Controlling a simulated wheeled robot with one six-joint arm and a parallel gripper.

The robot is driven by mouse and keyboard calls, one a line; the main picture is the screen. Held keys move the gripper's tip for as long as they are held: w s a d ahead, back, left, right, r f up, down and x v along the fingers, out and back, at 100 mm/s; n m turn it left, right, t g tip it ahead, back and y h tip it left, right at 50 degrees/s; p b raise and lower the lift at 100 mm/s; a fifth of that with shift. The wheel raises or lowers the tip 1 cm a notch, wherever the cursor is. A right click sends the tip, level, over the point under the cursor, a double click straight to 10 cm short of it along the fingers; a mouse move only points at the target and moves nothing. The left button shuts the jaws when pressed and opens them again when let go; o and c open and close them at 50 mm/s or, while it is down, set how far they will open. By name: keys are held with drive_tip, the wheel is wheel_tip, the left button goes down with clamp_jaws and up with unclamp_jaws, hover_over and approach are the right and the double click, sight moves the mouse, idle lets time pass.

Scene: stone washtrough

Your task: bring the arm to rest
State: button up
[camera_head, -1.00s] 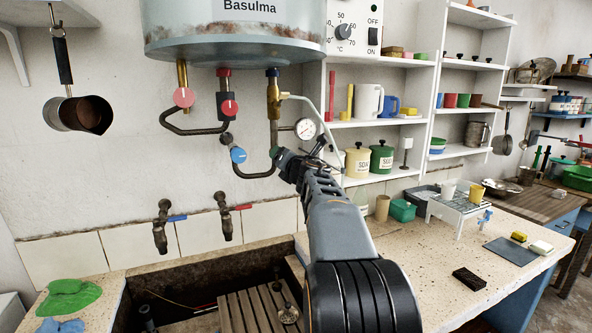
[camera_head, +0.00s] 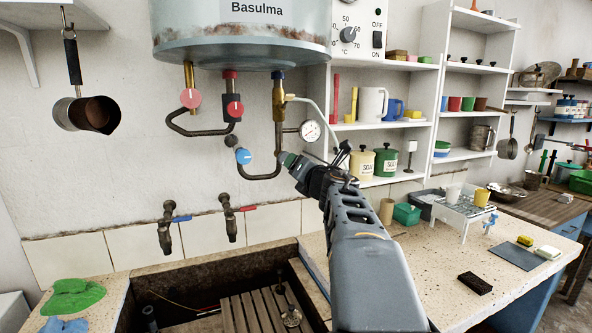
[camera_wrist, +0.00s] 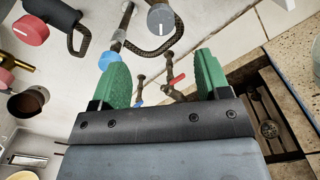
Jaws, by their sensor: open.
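My gripper (camera_head: 288,160) is in the air in front of the wall, close in the picture to the blue valve knob (camera_head: 243,156) and the pipes under the boiler. In the wrist view my gripper (camera_wrist: 160,75) shows two green fingers wide apart with nothing held between them. The two wall taps stand beyond the fingers in that view. My arm reaches up from the lower right over the stone counter (camera_head: 420,270). Whether the fingertips touch any pipe cannot be told from the head view, but a gap to the knob shows there.
The boiler (camera_head: 240,35) hangs above, with a gauge (camera_head: 310,130) on its pipework. The taps (camera_head: 167,230) are over the stone trough (camera_head: 140,290). Shelves (camera_head: 385,125) with cans and a jug stand behind my arm. A small rack (camera_head: 465,208) and a dark brush (camera_head: 475,283) are on the counter.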

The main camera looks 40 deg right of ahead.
drive_tip(key=s+d+f+m+g+h, duration=0.2)
drive_tip(key=d+f+m+g+h, duration=0.15)
drive_tip(key=m, duration=0.45)
drive_tip(key=s+d+f+m+g+h, duration=0.25)
drive_tip(key=f+m, duration=0.25)
drive_tip(key=m, duration=0.4)
drive_tip(key=s+a+f+m+g+y+p, duration=0.35)
drive_tip(key=s+a+f+m+g, duration=0.2)
drive_tip(key=a+f+m, duration=0.4)
drive_tip(key=s+a+f+g+y+p, duration=0.1)
drive_tip(key=s+a+f+y+p, duration=0.1)
drive_tip(key=a, duration=0.9)
drive_tip(key=s+a+f+g+y+p, duration=0.1)
drive_tip(key=s+a+y, duration=0.4)
drive_tip(key=a, duration=0.6)
drive_tip(key=shift+s+f+n+p, duration=0.45)
drive_tip(key=shift+s+f+p, duration=0.05)
drive_tip(key=shift+s+f, duration=0.15)
